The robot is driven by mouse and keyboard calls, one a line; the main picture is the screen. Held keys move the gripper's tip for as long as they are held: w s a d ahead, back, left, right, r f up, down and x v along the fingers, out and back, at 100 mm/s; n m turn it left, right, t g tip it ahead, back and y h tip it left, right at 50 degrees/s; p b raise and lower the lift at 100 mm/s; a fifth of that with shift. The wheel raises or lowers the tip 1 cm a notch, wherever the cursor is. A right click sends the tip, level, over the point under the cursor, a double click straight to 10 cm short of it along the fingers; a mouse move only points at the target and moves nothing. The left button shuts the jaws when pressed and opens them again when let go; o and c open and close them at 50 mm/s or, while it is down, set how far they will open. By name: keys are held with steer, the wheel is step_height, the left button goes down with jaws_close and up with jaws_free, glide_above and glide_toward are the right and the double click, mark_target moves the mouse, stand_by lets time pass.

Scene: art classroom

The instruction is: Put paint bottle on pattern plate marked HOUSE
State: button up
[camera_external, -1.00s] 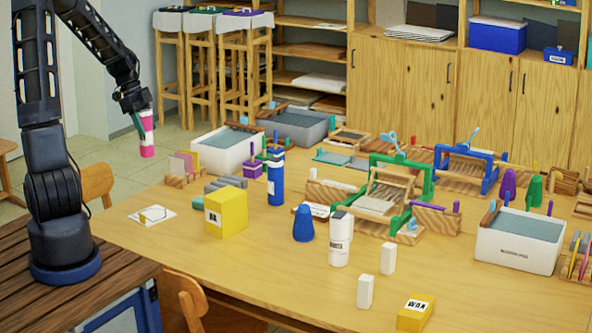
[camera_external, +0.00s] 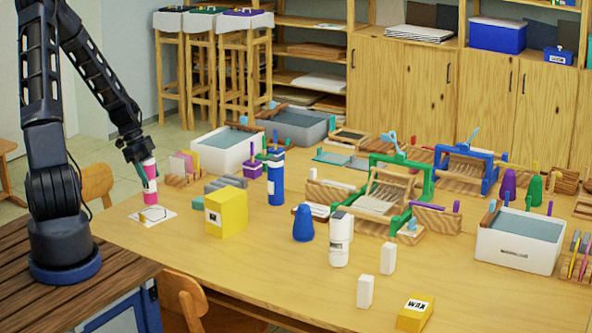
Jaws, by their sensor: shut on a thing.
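A pink paint bottle (camera_external: 150,189) with a white band is upright in my gripper (camera_external: 141,163), which is shut on its upper part. The plate has a dark house-like outline with a yellowish part, partly hidden by the bottle. Any lettering on the plate is too small to read.
A yellow box (camera_external: 226,212) stands right of the plate. Grey rolls (camera_external: 226,183) and a wooden rack with cards (camera_external: 183,177) lie behind it. A blue bottle (camera_external: 276,182) stands farther right. The table in front of the plate is clear. A wooden chair (camera_external: 97,183) is at the left edge.

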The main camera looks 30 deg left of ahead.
mark_target(150, 185)
steer(key=shift+f, duration=2.1)
steer(key=shift+f, duration=0.1)
steer(key=o, duration=1.3)
steer(key=shift+c, duration=0.2)
